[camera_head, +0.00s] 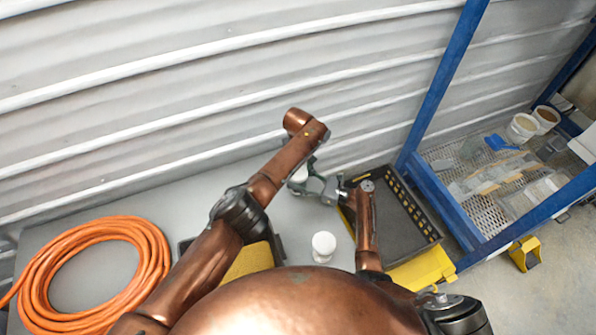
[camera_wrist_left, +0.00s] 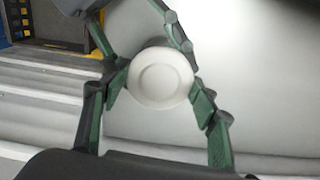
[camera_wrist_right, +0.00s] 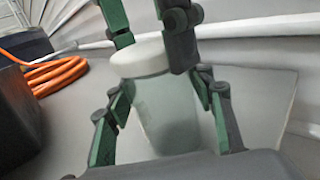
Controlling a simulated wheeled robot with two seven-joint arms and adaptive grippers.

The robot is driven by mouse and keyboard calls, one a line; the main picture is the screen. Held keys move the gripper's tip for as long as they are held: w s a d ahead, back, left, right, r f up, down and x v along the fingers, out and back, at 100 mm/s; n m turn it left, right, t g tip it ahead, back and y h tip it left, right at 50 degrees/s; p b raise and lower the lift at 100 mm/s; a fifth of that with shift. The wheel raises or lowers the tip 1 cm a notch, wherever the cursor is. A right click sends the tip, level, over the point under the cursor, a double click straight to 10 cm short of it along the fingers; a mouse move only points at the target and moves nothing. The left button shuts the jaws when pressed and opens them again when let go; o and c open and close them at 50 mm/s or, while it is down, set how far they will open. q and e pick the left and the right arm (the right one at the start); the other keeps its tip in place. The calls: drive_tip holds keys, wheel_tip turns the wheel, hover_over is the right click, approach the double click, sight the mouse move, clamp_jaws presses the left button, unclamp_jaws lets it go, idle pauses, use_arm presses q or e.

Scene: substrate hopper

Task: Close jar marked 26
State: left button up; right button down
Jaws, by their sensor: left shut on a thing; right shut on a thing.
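A jar (camera_wrist_right: 168,115) with a pale translucent body stands upright in the right wrist view, with a white round lid (camera_wrist_right: 142,58) on its top. The lid faces the left wrist camera (camera_wrist_left: 160,80) and hides the body there. My left gripper (camera_head: 301,170) is shut on the lid from above. My right gripper (camera_head: 326,189) is shut on the jar's body from the side; its green fingers (camera_wrist_right: 164,98) flank it. In the head view the jar is mostly hidden by the arms and grippers. I can read no number, and cannot tell how tightly the lid sits.
Another white-topped jar (camera_head: 323,243) stands on the grey table (camera_head: 205,185) nearer me. An orange hose coil (camera_head: 50,258) lies at the left. A black tray (camera_head: 413,222) is right of the grippers. A blue-framed rack (camera_head: 440,90) stands further right. A corrugated wall (camera_head: 200,90) is behind.

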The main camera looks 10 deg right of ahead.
use_arm(q)
drive_tip(key=m, duration=0.7)
drive_tip(key=shift+m, duration=0.4)
drive_tip(key=m, duration=0.4)
use_arm(e)
drive_tip(key=shift+a, duration=0.1)
use_arm(q)
drive_tip(key=m, duration=0.3)
drive_tip(key=shift+m, duration=0.3)
drive_tip(key=m, duration=0.4)
drive_tip(key=shift+w, duration=0.1)
drive_tip(key=m, duration=0.3)
drive_tip(key=shift+m, duration=0.4)
drive_tip(key=m, duration=0.6)
drive_tip(key=shift+f+m, duration=0.1)
drive_tip(key=shift+m, duration=0.2)
drive_tip(key=o, duration=1.4)
drive_tip(key=shift+c, duration=0.2)
